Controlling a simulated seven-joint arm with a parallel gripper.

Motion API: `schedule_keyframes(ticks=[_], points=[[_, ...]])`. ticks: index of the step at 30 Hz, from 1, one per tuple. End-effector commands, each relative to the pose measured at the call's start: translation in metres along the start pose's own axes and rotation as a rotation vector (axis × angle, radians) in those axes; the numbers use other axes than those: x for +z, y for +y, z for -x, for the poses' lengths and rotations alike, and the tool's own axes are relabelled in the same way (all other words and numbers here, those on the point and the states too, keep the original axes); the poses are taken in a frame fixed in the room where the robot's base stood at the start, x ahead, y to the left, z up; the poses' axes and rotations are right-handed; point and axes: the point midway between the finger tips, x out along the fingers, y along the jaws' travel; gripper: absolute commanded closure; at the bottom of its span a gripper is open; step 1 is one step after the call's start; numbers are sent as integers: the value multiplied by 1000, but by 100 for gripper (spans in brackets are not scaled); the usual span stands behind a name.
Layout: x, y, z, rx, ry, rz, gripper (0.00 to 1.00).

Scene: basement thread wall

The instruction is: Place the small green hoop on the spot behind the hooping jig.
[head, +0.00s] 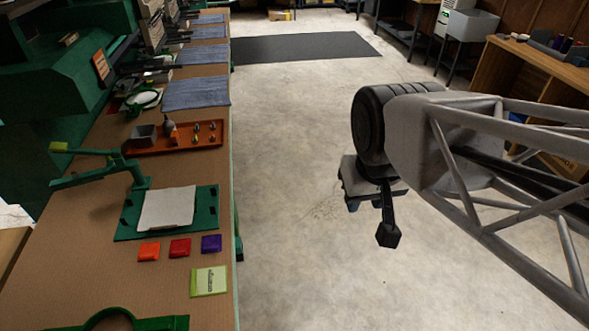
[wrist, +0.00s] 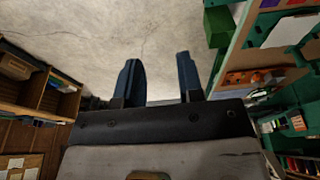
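A green board with a white cloth (head: 167,208) and a green lever arm (head: 95,173) lies on the workbench in the head view; it looks like the hooping jig. A green ring-shaped piece (head: 112,314) is cut off by the bottom edge. A round green-rimmed hoop with white fabric (head: 142,100) sits farther back by a machine. I cannot tell which is the small green hoop. My gripper (head: 366,205) hangs over the floor, right of the bench and apart from everything. In the wrist view its two blue fingers (wrist: 158,75) are apart with nothing between them.
An orange tray (head: 178,138) with small items stands behind the board. Orange, red and purple squares and a light green packet (head: 208,281) lie in front of it. Folded blue cloths (head: 197,93) and green machines line the bench. The floor (head: 300,200) is clear.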

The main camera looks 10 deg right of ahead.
Motion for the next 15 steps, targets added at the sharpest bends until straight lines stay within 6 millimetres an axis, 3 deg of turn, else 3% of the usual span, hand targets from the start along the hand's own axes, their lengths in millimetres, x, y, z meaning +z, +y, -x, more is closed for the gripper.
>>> schedule_keyframes(ticks=[15], points=[[-5, -7, -1, -5, -4, 28, 65]])
